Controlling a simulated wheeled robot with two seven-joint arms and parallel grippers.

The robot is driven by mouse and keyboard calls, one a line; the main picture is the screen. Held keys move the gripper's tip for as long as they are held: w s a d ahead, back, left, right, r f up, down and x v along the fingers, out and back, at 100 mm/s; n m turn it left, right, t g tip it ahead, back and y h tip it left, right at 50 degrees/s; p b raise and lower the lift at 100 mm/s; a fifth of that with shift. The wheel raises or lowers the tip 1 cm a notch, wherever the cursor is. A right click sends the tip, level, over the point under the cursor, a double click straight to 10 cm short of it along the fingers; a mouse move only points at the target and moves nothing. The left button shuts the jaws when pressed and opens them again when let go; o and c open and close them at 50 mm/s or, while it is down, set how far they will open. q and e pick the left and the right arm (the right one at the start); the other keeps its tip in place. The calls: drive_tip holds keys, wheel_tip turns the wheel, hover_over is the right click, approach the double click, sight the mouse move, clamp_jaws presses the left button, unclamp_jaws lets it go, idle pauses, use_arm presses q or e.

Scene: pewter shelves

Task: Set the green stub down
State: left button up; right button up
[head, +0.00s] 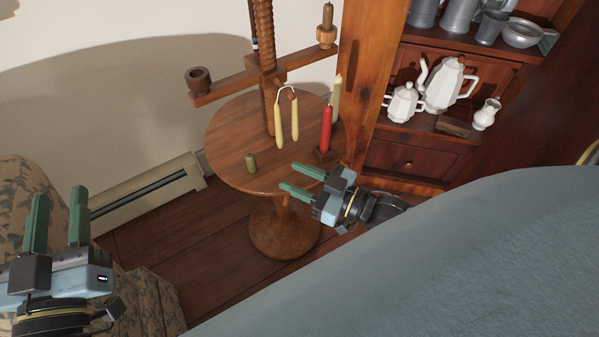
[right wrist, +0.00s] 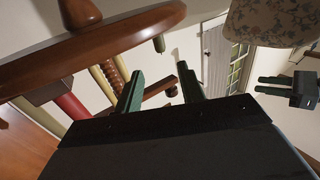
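The green stub (head: 251,162) is a short olive-green candle end standing upright on the round wooden table (head: 230,134), near its front left edge. It also shows in the right wrist view (right wrist: 159,44), which is upside down, near the table rim. My right gripper (head: 288,176) is open and empty at the table's front edge, to the right of the stub and apart from it. Its two green fingers also show spread in the right wrist view (right wrist: 160,70). My left gripper (head: 60,194) is open and empty at the far left, away from the table.
A red candle (head: 326,130) in a wooden holder, a pale olive candle (head: 336,98) and two yellow candles joined by a wick (head: 279,127) are at the table. A wooden candle arm (head: 225,86) crosses above. A dresser with white teapots (head: 444,86) stands right.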

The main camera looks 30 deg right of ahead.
drive_tip(key=a+r+m+t+h, duration=0.1)
drive_tip(key=a+r+t+h, duration=0.1)
drive_tip(key=r, duration=0.7)
drive_tip(key=a+r+m+t+h, duration=0.2)
drive_tip(key=a+r, duration=0.1)
drive_tip(key=r, duration=0.7)
drive_tip(key=shift+s+r, duration=0.25)
drive_tip(key=shift+s, duration=0.1)
